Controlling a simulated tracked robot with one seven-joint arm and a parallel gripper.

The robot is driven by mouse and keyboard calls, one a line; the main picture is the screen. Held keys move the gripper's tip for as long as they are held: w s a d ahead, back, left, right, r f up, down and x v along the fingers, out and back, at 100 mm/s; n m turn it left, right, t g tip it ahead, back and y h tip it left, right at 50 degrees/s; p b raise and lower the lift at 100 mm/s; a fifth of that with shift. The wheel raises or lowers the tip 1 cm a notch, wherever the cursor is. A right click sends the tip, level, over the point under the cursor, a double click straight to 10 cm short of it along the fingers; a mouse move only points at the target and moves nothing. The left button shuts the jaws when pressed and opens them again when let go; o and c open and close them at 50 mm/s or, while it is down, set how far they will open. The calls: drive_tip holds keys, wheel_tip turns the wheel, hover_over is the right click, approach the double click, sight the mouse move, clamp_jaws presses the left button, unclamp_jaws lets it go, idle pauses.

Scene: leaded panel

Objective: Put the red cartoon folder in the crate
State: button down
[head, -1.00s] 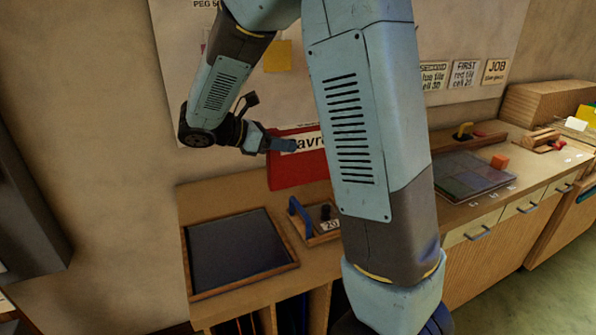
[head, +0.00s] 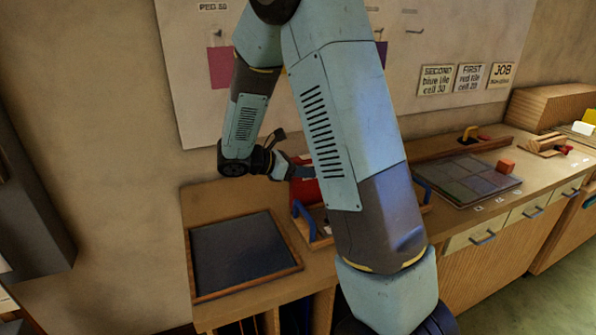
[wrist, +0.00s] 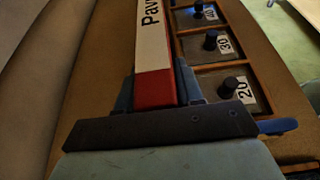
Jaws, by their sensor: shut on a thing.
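The red folder (head: 304,191) shows in the head view just left of my arm, which hides most of it. In the wrist view the folder (wrist: 156,88) is red with a white label, and the start of a printed word shows. My gripper (head: 300,173) is shut on the folder, with blue fingers on both sides of it in the wrist view (wrist: 160,92). The folder is held over the bench beside a wooden weight tray. I cannot tell for sure which thing is the crate.
The wooden tray (wrist: 262,117) holds black-knobbed weights marked 20, 30 and 40 and has blue handles. A dark framed tray (head: 240,256) lies left of it. A pegboard with cards stands behind.

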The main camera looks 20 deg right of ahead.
drive_tip(key=c, duration=0.7)
unclamp_jaws()
